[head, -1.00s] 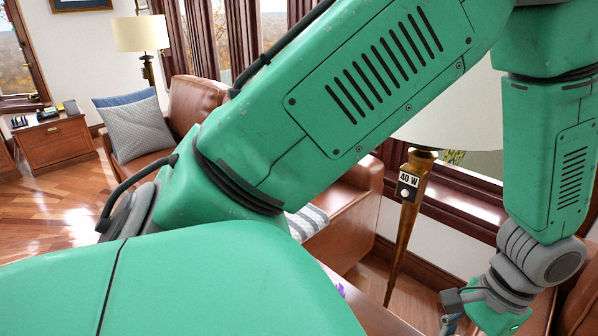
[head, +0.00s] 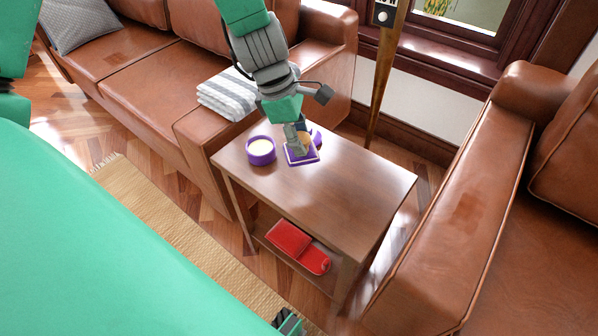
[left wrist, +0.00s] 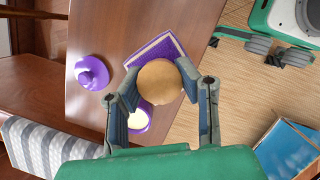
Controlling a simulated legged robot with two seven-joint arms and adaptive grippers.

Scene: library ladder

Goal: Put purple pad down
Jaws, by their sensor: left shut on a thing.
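The purple pad (head: 296,161) is a flat square with a pale edge, low over the small wooden table (head: 362,182). My left gripper (head: 300,140) comes down from above. In the left wrist view its fingers (left wrist: 160,103) are shut around a round tan knob (left wrist: 160,82) over the pad (left wrist: 163,46). The knob hides part of the pad. I cannot tell whether the pad touches the tabletop. Grey and green parts of mine (left wrist: 262,42), possibly my right gripper, show at the upper right of the left wrist view; their state is unclear.
A purple tin (head: 261,158) with cream contents stands left of the pad. A purple knobbed lid (left wrist: 92,73) lies behind it. Striped folded cloth (head: 233,93) rests on the leather sofa (head: 130,68). Red items (head: 290,240) lie on the lower shelf. The table's right part is clear.

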